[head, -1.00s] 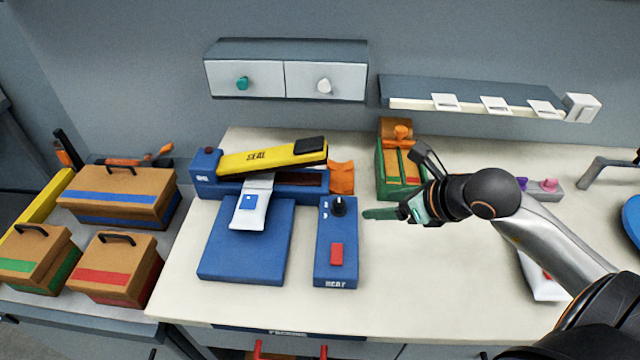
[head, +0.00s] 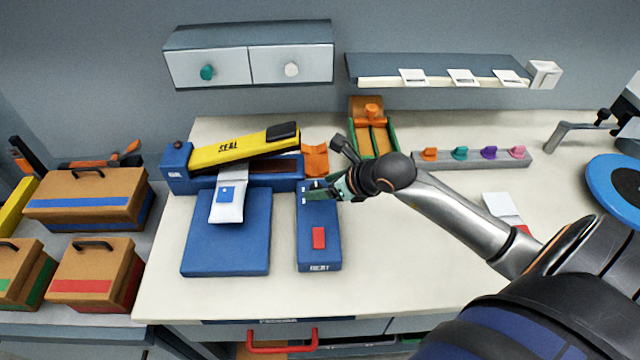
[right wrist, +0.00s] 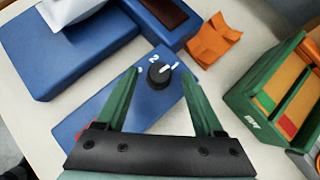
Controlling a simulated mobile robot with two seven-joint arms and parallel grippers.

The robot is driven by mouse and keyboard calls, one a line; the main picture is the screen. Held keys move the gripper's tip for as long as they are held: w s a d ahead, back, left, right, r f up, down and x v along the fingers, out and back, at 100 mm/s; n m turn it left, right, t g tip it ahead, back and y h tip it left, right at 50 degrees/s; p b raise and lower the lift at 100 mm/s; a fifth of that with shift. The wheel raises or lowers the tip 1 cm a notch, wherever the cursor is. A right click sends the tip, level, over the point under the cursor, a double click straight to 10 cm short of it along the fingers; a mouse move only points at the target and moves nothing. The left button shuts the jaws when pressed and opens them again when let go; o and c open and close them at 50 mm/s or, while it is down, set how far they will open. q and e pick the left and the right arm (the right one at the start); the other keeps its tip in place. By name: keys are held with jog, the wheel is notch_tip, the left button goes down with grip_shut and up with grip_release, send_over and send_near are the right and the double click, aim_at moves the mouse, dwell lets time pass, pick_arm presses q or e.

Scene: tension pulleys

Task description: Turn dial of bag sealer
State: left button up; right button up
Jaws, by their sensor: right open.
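The bag sealer (head: 182,182) stands on the table, its yellow SEAL arm (head: 232,151) tilted up over the blue base. Its blue HEAT control box (head: 319,257) lies at its right, with a red switch (head: 319,238). My right gripper (head: 316,188) is over the far end of this box and largely hides the dial in the head view. In the right wrist view, the round black dial (right wrist: 159,75) shows between the tips of the two open green fingers (right wrist: 159,80). Its white pointer faces up and right, near the marks. Contact cannot be told. My left gripper is out of view.
A white pouch (head: 228,200) lies on the sealer's blue platform (head: 225,250). An orange piece (head: 315,160) and a green-sided bin (head: 372,135) stand behind the control box. A peg strip (head: 470,158) is farther right. Open tabletop lies right of the box.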

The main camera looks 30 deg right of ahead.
jog(key=shift+x, duration=0.8)
jog(key=shift+c, duration=0.2)
grip_shut()
